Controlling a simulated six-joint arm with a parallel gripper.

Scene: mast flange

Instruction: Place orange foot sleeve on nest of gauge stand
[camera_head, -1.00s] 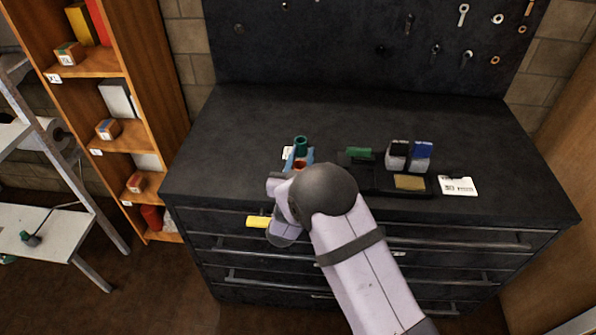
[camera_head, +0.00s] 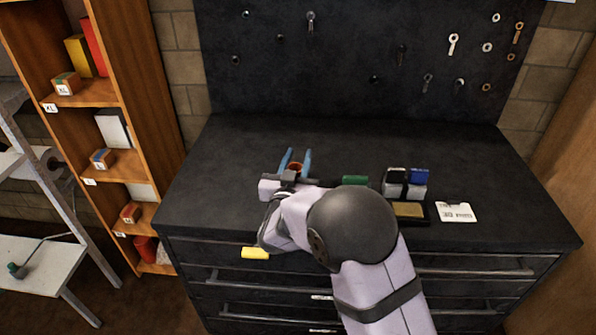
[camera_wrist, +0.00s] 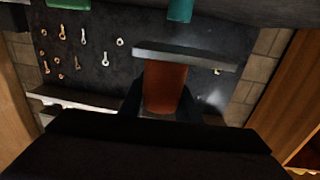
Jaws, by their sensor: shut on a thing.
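The bench's back is clear, below a tool board (camera_head: 350,60).

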